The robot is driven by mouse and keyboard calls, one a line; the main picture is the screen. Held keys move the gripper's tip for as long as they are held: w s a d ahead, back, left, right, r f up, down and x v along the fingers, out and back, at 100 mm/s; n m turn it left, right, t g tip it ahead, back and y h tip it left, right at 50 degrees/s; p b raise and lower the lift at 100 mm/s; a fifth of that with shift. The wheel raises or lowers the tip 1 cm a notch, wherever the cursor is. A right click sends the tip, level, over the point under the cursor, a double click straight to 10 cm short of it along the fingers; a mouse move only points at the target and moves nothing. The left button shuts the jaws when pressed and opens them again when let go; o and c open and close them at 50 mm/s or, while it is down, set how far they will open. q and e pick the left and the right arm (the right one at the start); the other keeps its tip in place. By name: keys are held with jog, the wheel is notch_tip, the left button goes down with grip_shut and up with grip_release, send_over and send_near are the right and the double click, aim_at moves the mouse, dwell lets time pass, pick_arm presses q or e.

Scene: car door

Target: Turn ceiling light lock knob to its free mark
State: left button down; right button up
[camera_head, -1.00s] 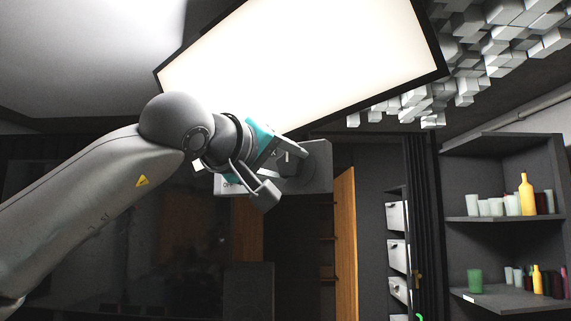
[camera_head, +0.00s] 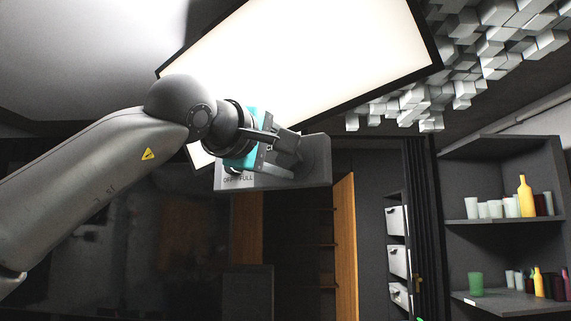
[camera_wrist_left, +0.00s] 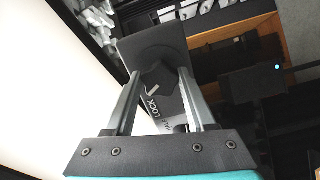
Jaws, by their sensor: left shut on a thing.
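The lock knob (camera_wrist_left: 155,79) is a dark, lobed knob with a white pointer line, on the face of a grey box (camera_wrist_left: 130,50) below the ceiling light. The word LOCK shows beside the knob in the left wrist view; a second label is partly covered by a finger. I cannot make out a free mark. My left gripper (camera_wrist_left: 159,75) has one finger on each side of the knob and is shut on it. In the head view, the left gripper (camera_head: 296,156) covers much of the box (camera_head: 322,172), whose lower left reads OFF and FULL. My right gripper is not in view.
The bright ceiling light panel (camera_head: 310,60) with a black frame hangs just above the box. Grey ceiling blocks (camera_head: 490,50) are at the upper right. Shelves (camera_head: 505,216) with bottles and cups stand at the right. The space below the box looks clear.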

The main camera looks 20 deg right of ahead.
pick_arm(q)
jog(key=n+b, duration=0.4)
jog(key=n, duration=0.7)
jog(key=shift+r, duration=0.1)
jog(key=shift+n, duration=0.4)
jog(key=shift+c, duration=1.1)
grip_release()
jog(key=shift+a, duration=0.1)
